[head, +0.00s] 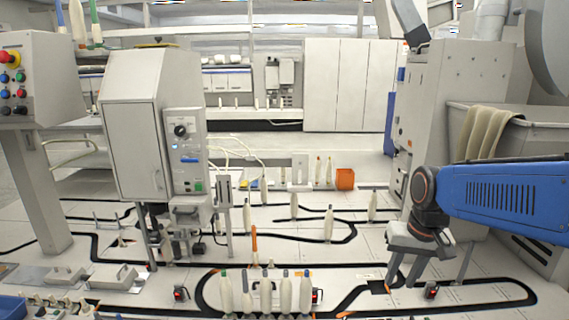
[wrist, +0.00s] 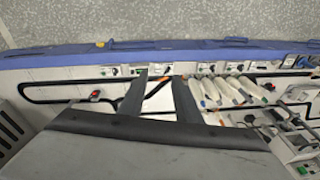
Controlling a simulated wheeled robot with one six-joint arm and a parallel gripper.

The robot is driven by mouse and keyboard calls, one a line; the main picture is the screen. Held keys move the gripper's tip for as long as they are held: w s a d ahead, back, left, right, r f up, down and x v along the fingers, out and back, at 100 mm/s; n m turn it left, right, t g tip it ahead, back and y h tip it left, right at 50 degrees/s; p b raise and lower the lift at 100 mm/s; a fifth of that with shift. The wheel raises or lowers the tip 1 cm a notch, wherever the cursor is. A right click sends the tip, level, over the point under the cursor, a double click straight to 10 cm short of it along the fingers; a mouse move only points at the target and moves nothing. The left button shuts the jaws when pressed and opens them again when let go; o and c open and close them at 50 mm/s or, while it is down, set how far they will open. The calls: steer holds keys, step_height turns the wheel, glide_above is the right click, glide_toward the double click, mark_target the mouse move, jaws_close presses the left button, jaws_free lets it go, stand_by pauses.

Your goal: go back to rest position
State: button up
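My gripper (head: 401,284) hangs from my blue arm at the right of the head view, with its fingers pointing down over the floor with black track lines. In the wrist view my gripper (wrist: 159,76) shows two dark fingers standing well apart with no object held between them. It is open and empty. A row of white bobbins (head: 265,294) stands upright at the front centre, left of my gripper and apart from it. These bobbins also show in the wrist view (wrist: 227,91), to the right of the fingers.
A grey machine cabinet (head: 134,125) with a control panel stands at left. A large grey machine (head: 459,90) stands behind my arm at right, with a bin of draped cloth-like strands (head: 484,133). Single bobbins (head: 329,223) stand along the track. An orange box (head: 345,179) sits farther back.

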steer(key=s+d+n+t, duration=0.1)
steer(key=s+t, duration=0.2)
steer(key=s, duration=1.1)
steer(key=shift+s+d+n+h, duration=0.2)
steer(key=shift+n+h, duration=0.1)
steer(key=shift+n, duration=0.1)
steer(key=shift+a+f, duration=0.1)
steer(key=shift+a, duration=0.1)
